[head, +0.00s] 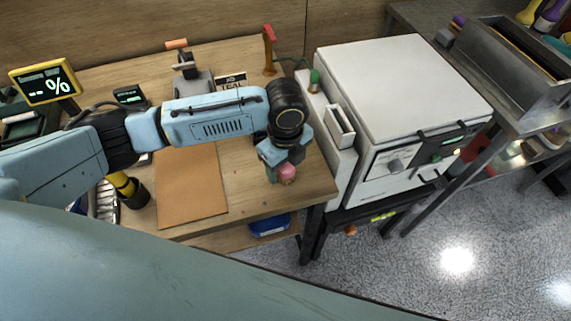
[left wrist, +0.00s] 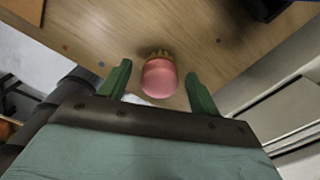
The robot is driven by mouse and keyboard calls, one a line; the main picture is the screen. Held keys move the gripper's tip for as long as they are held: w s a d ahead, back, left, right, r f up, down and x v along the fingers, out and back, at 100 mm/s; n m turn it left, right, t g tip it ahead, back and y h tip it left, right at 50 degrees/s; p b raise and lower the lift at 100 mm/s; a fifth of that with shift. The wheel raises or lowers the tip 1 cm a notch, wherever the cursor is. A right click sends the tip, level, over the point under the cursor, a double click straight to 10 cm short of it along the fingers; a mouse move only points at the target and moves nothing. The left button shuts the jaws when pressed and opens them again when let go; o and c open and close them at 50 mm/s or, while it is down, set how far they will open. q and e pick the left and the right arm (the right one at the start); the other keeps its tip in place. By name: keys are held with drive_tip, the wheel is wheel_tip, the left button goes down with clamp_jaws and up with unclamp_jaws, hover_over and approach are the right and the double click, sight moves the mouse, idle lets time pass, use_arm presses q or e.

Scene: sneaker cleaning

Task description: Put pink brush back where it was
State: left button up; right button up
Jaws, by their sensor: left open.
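The pink brush (head: 287,173) is at the right front part of the wooden table, by the table's right edge. In the left wrist view the pink brush (left wrist: 159,77) shows its rounded pink top, with tan bristles at its far end by the wood. My left gripper (head: 279,172) is open, with its green fingers on either side of the brush. In the left wrist view the gripper (left wrist: 158,88) shows gaps between both fingers and the brush. My right gripper is in neither view.
A brown mat (head: 190,185) lies on the table left of the brush. A white box-shaped machine (head: 400,95) stands right of the table. A yellow-framed percent display (head: 45,82) is at the left. The table's front edge is close to the brush.

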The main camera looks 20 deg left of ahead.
sight(286, 165)
use_arm(q)
wheel_tip(286, 165, up, 11)
drive_tip(key=p, duration=0.1)
drive_tip(key=shift+r, duration=0.2)
